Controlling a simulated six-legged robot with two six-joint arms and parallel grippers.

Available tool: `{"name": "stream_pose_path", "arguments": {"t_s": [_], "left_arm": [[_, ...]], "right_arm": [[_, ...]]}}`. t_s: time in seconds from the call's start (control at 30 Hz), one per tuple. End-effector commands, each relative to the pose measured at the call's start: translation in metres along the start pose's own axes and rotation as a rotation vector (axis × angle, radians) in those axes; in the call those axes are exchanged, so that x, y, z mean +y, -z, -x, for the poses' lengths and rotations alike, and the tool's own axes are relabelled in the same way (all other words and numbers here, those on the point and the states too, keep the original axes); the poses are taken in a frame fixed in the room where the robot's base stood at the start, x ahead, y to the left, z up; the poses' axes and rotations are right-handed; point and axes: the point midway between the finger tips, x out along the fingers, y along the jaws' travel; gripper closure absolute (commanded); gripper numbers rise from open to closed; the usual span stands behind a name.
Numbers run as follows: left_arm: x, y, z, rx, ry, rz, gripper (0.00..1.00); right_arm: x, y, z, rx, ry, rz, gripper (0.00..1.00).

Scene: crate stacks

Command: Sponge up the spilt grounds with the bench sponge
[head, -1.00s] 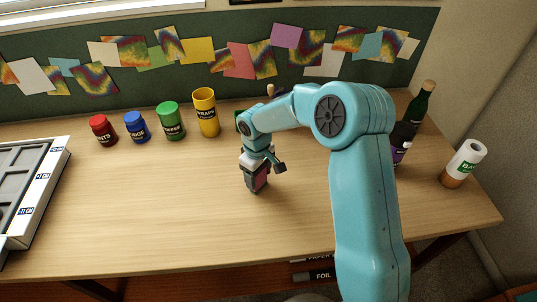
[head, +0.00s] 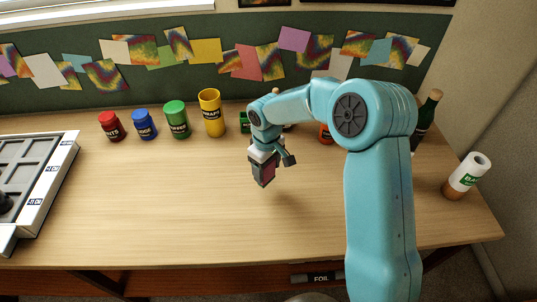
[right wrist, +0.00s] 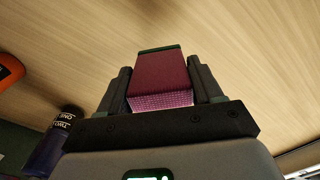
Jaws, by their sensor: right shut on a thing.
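My right gripper (head: 264,172) is shut on a maroon block, the sponge (right wrist: 158,75), which has a dark green end. In the right wrist view the sponge sits between the two dark fingers (right wrist: 158,92). In the head view the sponge (head: 266,176) hangs over the middle of the wooden bench (head: 150,225), and it looks to be a little above the top. I see no spilt grounds in either view. My left gripper is not in view.
Red (head: 111,127), blue (head: 145,125), green (head: 177,120) and yellow (head: 211,113) jars line the back. A white compartmented tray (head: 52,190) is at left. The front middle is clear.

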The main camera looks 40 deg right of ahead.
Motion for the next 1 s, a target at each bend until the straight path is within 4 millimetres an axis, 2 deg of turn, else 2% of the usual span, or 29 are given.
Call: {"name": "stream_pose_path", "arguments": {"t_s": [0.1,0.4,1.0], "left_arm": [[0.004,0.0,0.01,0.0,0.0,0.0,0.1],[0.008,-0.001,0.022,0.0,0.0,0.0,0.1],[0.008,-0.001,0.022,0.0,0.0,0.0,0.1]], "right_arm": [[-0.001,0.0,0.015,0.001,0.0,0.0,0.63],[-0.003,-0.001,0.037,0.0,0.0,-0.001,0.63],[-0.003,-0.002,0.037,0.0,0.0,-0.001,0.63]]}}
